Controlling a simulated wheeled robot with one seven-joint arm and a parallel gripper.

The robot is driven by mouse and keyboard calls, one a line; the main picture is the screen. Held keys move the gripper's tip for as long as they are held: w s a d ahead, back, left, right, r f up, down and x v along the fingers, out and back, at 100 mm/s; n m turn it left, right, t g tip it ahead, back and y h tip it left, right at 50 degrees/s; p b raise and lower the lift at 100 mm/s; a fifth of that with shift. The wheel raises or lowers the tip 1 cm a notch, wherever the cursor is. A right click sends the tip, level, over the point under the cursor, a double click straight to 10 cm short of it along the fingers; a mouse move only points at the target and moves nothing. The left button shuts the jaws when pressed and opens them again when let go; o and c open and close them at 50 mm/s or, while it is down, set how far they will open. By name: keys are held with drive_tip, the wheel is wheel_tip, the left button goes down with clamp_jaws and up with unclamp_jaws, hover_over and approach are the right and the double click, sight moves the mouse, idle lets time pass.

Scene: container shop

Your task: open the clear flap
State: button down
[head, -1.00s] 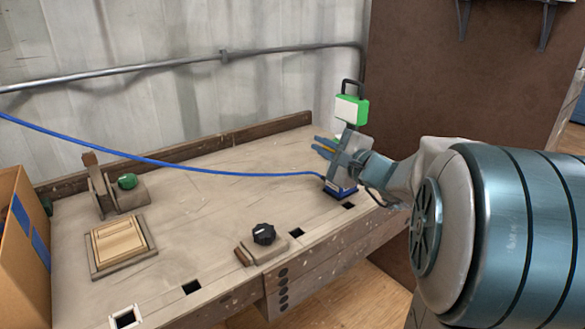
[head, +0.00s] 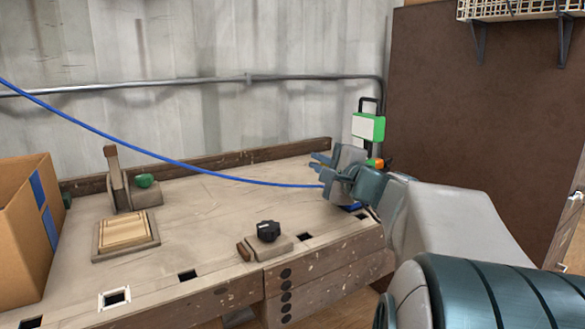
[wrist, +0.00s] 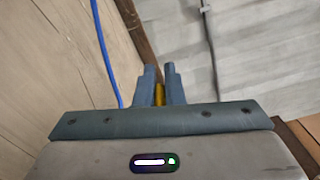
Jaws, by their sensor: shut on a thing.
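My gripper (head: 318,162) points left above the right end of the workbench. In the wrist view its two fingers (wrist: 160,76) are close together with a narrow yellow piece (wrist: 159,95) between them. I cannot tell what this piece belongs to. I cannot make out a clear flap in either view. A blue-based device (head: 352,207) on the bench is mostly hidden behind my gripper. A green and white box (head: 368,127) with a dark loop on top stands just behind my gripper, with a small orange part (head: 375,163) below it.
A blue cable (head: 150,152) runs from the left to my gripper area. The workbench (head: 200,225) holds a black knob (head: 268,231), a green knob (head: 145,181) and a framed wooden panel (head: 124,233). A cardboard box (head: 20,225) stands left. A brown panel (head: 465,130) rises at right.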

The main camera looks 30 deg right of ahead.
drive_tip(key=shift+f, duration=0.35)
drive_tip(key=c, duration=1.6)
unclamp_jaws()
drive_tip(key=shift+w, duration=0.1)
drive_tip(key=shift+o, duration=0.2)
drive_tip(key=shift+r, duration=0.1)
